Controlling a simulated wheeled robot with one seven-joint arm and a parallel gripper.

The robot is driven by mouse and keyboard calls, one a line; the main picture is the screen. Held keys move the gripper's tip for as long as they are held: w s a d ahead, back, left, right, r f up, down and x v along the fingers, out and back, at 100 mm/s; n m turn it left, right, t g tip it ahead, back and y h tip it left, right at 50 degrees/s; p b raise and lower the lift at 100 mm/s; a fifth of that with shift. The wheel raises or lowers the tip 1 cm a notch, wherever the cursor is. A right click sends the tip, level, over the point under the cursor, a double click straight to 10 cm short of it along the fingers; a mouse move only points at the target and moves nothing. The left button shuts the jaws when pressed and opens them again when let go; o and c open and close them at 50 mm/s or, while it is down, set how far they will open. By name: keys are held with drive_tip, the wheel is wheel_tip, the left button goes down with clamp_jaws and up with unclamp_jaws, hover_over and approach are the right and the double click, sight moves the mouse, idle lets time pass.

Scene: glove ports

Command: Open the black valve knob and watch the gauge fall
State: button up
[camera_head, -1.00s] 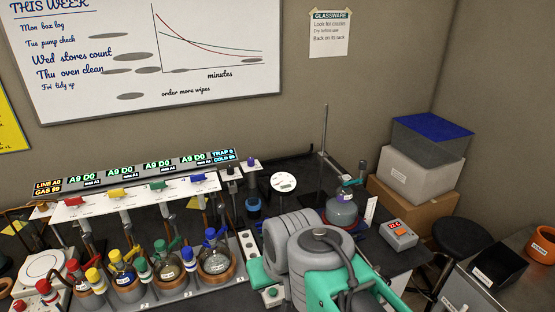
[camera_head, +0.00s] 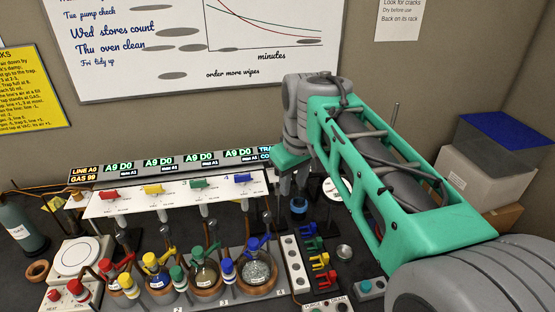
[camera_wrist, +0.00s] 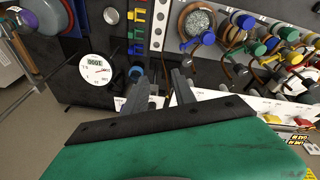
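The black valve knob cannot be made out now; the right end of the white valve panel (camera_head: 150,201), near where a dark knob showed earlier, is behind my arm and gripper. My gripper (camera_head: 292,190) points down just right of that panel. In the wrist view its two grey fingers (camera_wrist: 159,78) stand apart with nothing visible held between them. The round white gauge (camera_wrist: 96,68) shows upside down left of the fingers, with a small digital readout and a red needle. In the head view the gauge (camera_head: 331,190) is partly covered by my arm.
Red, yellow, green and blue knobs (camera_head: 243,178) line the panel. Flasks with coloured stoppers (camera_head: 258,272) stand in front. A white socket strip (camera_head: 295,265) and several coloured clips (camera_head: 318,262) lie right of them. A blue-topped trap (camera_head: 299,205) stands close beside my fingers.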

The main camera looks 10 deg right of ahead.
drive_tip(key=w+n+g, duration=0.1)
drive_tip(key=w+n, duration=0.1)
drive_tip(key=w, duration=0.3)
drive_tip(key=w+n+g+p, duration=0.1)
drive_tip(key=w+n, duration=0.1)
drive_tip(key=w, duration=0.4)
drive_tip(key=w+n+p, duration=0.1)
drive_tip(key=w+n, duration=0.1)
drive_tip(key=w, duration=0.3)
drive_tip(key=shift+w+d+r+n+g, duration=0.2)
drive_tip(key=shift+w+r+n+g, duration=0.1)
drive_tip(key=shift+w+g, duration=0.1)
drive_tip(key=shift+f, duration=0.4)
wheel_tip(320, 180, down, 8)
drive_tip(key=b, duration=0.4)
drive_tip(key=shift+r, duration=0.25)
drive_tip(key=shift+r, duration=0.1)
drive_tip(key=shift+c, duration=0.2)
clamp_jaws()
